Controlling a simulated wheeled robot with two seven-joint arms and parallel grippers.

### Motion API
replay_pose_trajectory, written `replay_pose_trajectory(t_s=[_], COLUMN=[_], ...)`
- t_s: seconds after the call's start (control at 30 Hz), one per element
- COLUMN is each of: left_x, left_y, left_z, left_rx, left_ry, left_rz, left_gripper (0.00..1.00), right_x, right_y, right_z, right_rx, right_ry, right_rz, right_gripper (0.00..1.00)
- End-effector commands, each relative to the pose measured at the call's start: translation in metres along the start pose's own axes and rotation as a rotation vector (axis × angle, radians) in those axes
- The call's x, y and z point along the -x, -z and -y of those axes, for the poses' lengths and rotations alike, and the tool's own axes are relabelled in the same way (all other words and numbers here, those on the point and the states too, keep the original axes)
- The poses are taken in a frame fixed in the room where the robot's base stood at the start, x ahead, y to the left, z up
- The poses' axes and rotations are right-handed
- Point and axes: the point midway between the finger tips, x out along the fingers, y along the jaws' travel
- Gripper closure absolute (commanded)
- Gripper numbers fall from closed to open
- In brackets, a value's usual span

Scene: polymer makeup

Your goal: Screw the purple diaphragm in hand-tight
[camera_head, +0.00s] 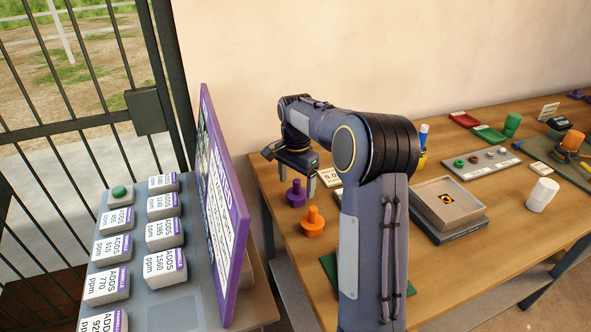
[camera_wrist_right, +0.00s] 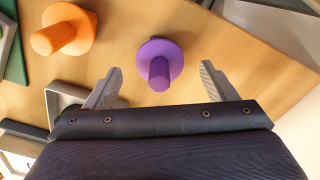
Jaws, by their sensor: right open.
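The purple diaphragm (camera_head: 296,194), a round flange with a stem, stands on the wooden table near its left end. My right gripper (camera_head: 298,178) is above it, fingers pointing down, open and empty. In the right wrist view the purple diaphragm (camera_wrist_right: 160,50) lies between and just beyond the two spread fingertips (camera_wrist_right: 160,72), with a gap on both sides. I cannot tell its exact height relative to the fingertips. An orange piece of similar shape (camera_head: 313,224) stands nearby, also seen in the wrist view (camera_wrist_right: 62,32). My left gripper is not in view.
My right arm hides part of the table (camera_head: 480,215). To its right are a grey box (camera_head: 464,211) with a dark opening, a white cup (camera_head: 542,195) and a strip of small parts (camera_head: 481,163). A purple-edged panel (camera_head: 218,195) stands left, beside labelled white blocks (camera_head: 165,235).

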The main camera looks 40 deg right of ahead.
Motion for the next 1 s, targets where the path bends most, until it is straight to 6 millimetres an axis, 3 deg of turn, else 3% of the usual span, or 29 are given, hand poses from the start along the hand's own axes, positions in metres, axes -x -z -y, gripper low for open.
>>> replay_pose_trajectory(t_s=[0.2,0.53,0.9,1.0], left_x=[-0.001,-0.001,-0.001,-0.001], left_y=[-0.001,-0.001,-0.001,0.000], left_z=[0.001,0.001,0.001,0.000], left_rx=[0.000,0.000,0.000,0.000], left_ry=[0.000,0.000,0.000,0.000], left_rz=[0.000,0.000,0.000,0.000], left_gripper=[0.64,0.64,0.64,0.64], right_x=[-0.021,-0.024,-0.024,-0.024], right_y=[0.000,0.000,0.000,0.000], right_z=[0.000,0.000,0.000,0.000], right_rx=[0.000,0.000,0.000,0.000], right_ry=[0.000,0.001,0.001,0.002], right_rz=[0.000,0.000,0.000,-0.001], right_gripper=[0.22,0.22,0.70,0.71])
